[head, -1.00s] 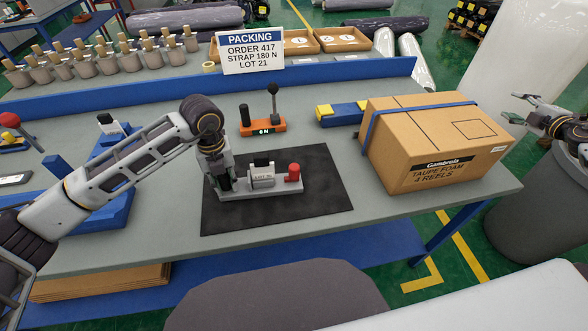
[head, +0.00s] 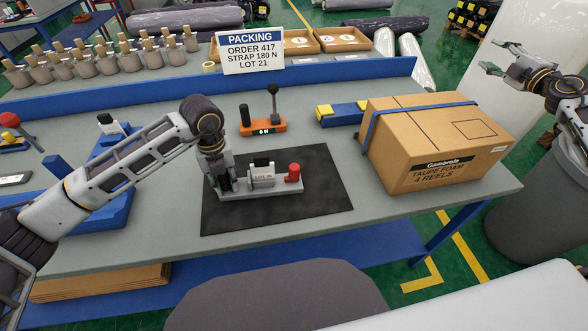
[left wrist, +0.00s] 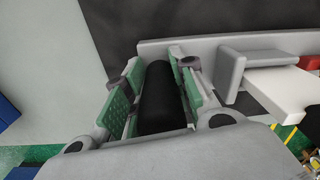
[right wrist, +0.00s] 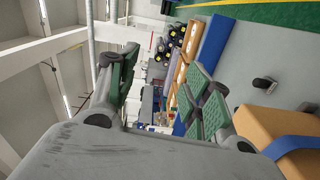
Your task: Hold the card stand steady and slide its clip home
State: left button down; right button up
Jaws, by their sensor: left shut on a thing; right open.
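The card stand (head: 240,193) is a light grey base with a black upright post, a grey block with a "LOT" card (head: 262,181), a black piece (head: 261,163) above the card and a red knob (head: 293,172) at its right end. It sits on the black mat (head: 325,205). My left gripper (head: 224,184) is shut on the stand's black post (left wrist: 158,100), seen between its green pads in the left wrist view. My right gripper (head: 489,68) is open and empty, raised beyond the table's right end. I cannot tell which part is the clip.
A strapped cardboard box (head: 440,160) stands on the right of the table. An orange gauge (head: 262,128) with a lever stands behind the mat. A packing sign (head: 250,52) is further back. A grey bin (head: 535,215) stands right of the table.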

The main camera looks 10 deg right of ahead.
jog(key=w+a+f+n+g+y, duration=0.25)
jog(key=a+n+y, duration=0.2)
jog(key=a, duration=0.85)
jog(key=w+a+f+n+g+y, duration=0.1)
jog(key=a+n+g+y, duration=0.3)
jog(key=a, duration=0.8)
jog(key=w+a+f+n+g+y, duration=0.15)
jog(key=a+n, duration=0.45)
jog(key=a, duration=0.7)
jog(key=s+a+f+n+g, duration=0.1)
jog(key=s+a+n+g, duration=0.25)
jog(key=a, duration=0.55)
jog(key=s+a+f+n+g, duration=0.25)
jog(key=a+n, duration=0.25)
jog(key=a, duration=0.4)
jog(key=s+a+f+n+g+h, duration=0.2)
jog(key=s+a+n+g+h, duration=0.1)
jog(key=s+a+n+h, duration=0.5)
jog(key=shift+s+f+n+g+h, duration=0.4)
jog(key=shift+s+n+h, duration=0.6)
jog(key=shift+s+n, duration=0.65)
